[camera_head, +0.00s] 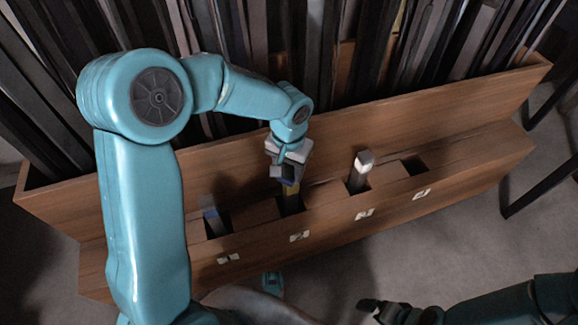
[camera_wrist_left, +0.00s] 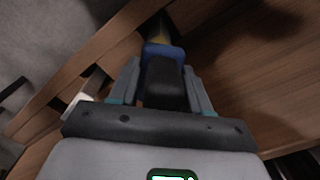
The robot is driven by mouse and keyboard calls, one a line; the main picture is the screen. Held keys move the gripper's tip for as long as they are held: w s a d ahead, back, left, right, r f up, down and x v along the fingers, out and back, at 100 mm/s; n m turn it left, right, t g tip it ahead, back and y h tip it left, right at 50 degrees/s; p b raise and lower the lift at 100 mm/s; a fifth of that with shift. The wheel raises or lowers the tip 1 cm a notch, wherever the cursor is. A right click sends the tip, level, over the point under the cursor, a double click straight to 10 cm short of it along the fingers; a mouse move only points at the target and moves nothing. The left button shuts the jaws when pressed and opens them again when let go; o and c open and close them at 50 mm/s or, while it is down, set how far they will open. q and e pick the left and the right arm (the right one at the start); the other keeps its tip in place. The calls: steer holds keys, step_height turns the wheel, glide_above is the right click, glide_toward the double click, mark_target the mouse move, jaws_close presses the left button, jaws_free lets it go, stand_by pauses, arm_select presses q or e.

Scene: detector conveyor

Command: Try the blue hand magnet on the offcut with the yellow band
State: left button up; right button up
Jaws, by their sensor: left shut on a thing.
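My left gripper (camera_head: 288,165) is shut on the blue hand magnet (camera_head: 290,181). In the left wrist view the magnet's dark handle (camera_wrist_left: 165,82) sits between the two fingers, with its blue part (camera_wrist_left: 163,52) beyond them. The offcut with the yellow band (camera_head: 291,194) stands in the second slot from the left, directly below the magnet. Its yellow band (camera_wrist_left: 157,37) shows just past the blue part in the left wrist view. The magnet is at the offcut's top end; I cannot tell whether they touch. My right gripper (camera_head: 378,307) is low at the bottom edge, away from the rack, its jaws unclear.
A wooden rack (camera_head: 440,118) holds many dark metal bars behind the slots. An offcut with a blue band (camera_head: 212,214) stands in the leftmost slot and a plain-topped one (camera_head: 359,172) in the third. The rightmost slot (camera_head: 415,165) looks empty. Pale labels mark the front.

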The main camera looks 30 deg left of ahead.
arm_select(q)
steer(key=shift+r, duration=0.2)
steer(key=shift+r+p, duration=1.4)
steer(key=shift+r, duration=0.1)
steer(key=shift+r+p, duration=2.7)
steer(key=shift+r, duration=0.65)
steer(key=shift+d, duration=0.15)
step_height(320, 180, up, 22)
steer(key=w+d+p, duration=0.1)
steer(key=d+p, duration=0.2)
steer(key=p, duration=1.8)
steer(key=shift+m, duration=0.3)
